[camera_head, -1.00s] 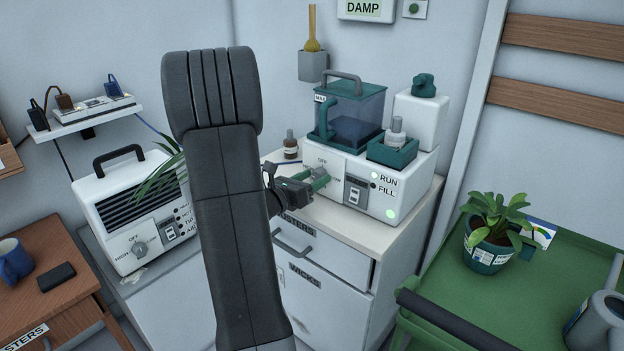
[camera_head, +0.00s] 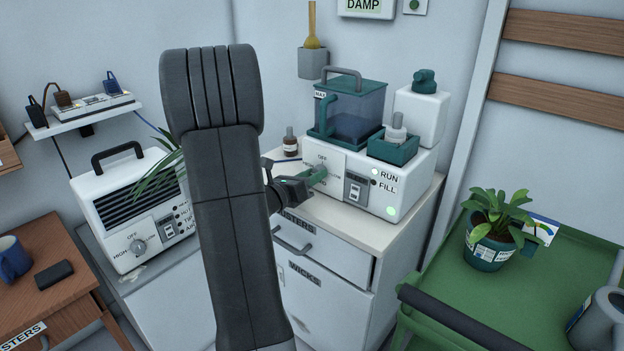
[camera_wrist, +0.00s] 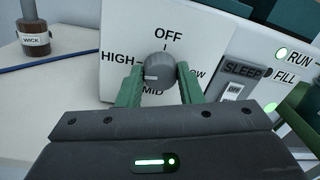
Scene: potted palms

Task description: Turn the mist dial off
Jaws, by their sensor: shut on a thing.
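The mist dial (camera_wrist: 159,72) is a round grey knob on the white front of the humidifier (camera_head: 400,190). OFF is printed above it, HIGH at its left, MID below and LOW at its right, partly hidden. Its white mark lies on the left side of the knob, pointing roughly left, nearest HIGH or between HIGH and MID. My gripper (camera_wrist: 158,82) is shut on the dial, one green finger at each side. In the head view my gripper (camera_head: 314,178) reaches the dial from the left.
A brown WICK bottle (camera_wrist: 35,40) stands left. A similar heater-like box (camera_head: 130,205) with its own dial is further left. A green cart (camera_head: 540,290) stands right.

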